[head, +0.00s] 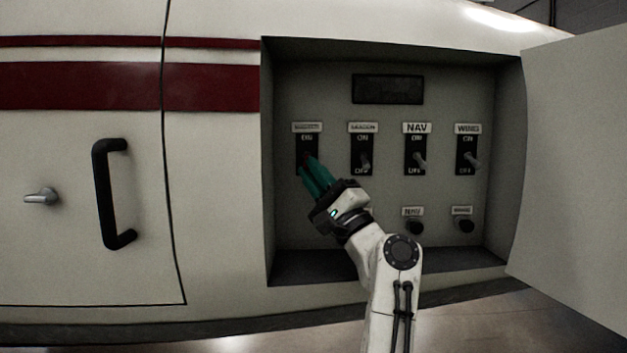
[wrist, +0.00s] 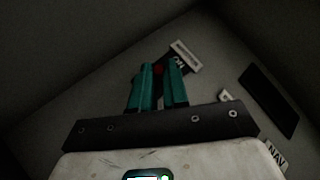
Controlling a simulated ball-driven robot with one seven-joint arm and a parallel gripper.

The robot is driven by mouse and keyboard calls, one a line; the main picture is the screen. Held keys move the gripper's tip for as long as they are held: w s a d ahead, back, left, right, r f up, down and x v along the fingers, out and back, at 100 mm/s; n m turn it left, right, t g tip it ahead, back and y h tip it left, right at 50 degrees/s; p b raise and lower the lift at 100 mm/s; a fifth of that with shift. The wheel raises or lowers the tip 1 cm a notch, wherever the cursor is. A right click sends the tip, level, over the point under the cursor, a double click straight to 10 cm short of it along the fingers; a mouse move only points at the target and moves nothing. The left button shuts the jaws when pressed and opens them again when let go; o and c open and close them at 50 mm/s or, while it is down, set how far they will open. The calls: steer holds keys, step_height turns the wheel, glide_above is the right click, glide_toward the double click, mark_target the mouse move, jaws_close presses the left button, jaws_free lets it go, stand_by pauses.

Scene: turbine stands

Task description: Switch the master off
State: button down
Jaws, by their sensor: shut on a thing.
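The leftmost switch (head: 307,144) in the recessed panel has a black plate marked ON at the top, under a label too small to read. Its red lever (wrist: 159,69) shows between my fingers in the wrist view. My gripper (head: 309,163), with teal fingers, is at this switch and shut on the lever. The fingers hide the lower part of the plate, so the lever's exact position is hard to tell. The same switch plate shows in the wrist view (wrist: 180,63) just beyond the fingertips.
Three more switches stand to the right: BEACON (head: 361,150), NAV (head: 414,150) and WING (head: 467,150). Black knobs (head: 414,227) sit below them. A dark display (head: 387,89) is above. The open door (head: 575,150) stands at the right; a black handle (head: 105,195) is at the left.

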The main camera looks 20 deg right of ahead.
steer(key=shift+f, duration=0.1)
steer(key=c, duration=1.1)
jaws_free()
steer(key=shift+v, duration=3.75)
